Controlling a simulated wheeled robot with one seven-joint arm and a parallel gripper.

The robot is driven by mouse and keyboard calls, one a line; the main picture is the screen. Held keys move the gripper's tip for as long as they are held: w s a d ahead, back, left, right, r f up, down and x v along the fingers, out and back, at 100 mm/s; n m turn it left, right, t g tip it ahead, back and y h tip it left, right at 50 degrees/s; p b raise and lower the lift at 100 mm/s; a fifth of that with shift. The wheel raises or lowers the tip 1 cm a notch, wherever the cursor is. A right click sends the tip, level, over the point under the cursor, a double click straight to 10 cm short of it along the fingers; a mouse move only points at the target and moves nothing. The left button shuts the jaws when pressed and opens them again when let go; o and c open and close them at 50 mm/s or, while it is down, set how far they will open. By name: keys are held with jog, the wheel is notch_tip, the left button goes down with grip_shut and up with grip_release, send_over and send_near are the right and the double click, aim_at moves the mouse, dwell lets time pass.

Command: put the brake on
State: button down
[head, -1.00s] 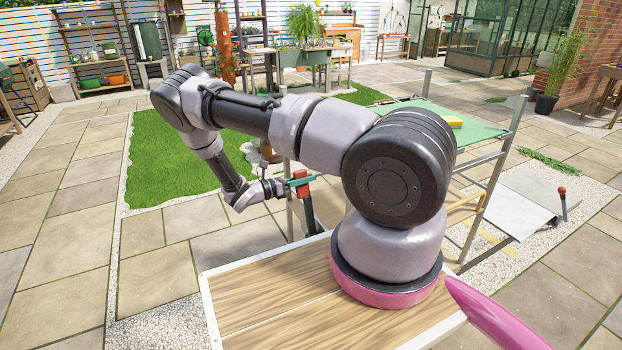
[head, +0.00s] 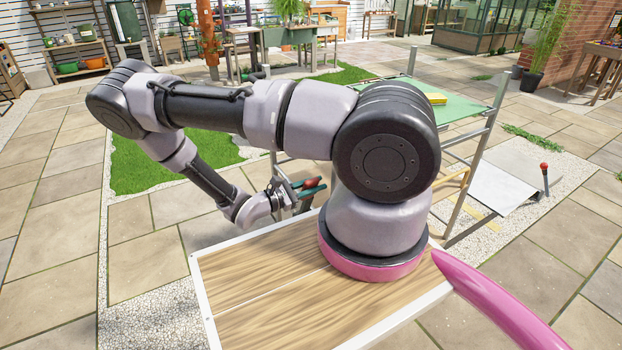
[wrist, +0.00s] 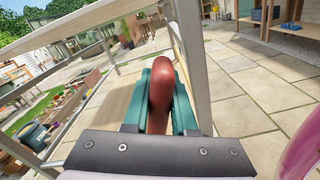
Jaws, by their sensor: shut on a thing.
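The brake lever has a red grip (head: 312,183) and stands beside the frame of a green-topped cart or stand (head: 455,108). My gripper (head: 306,187), with teal fingers, is shut on the red grip, just beyond the far edge of my wooden deck. In the wrist view the red grip (wrist: 160,90) sits upright between the two teal fingers of my gripper (wrist: 162,105), one on each side. The lower part of the lever is mostly hidden behind my gripper and fingers. A second red-knobbed lever (head: 545,167) stands apart at the right, untouched.
Metal posts and rails of the cart (head: 487,150) rise close to my gripper and arm. A yellow block (head: 436,98) lies on the green top. A grey sheet (head: 490,178) lies on the gravel at the right. Open paving (head: 60,180) lies to the left.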

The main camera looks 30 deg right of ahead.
jog(key=shift+s+f, duration=0.15)
jog(key=shift+s, duration=0.05)
dwell(0.3)
jog(key=c, duration=0.7)
grip_release()
jog(key=shift+w, duration=0.1)
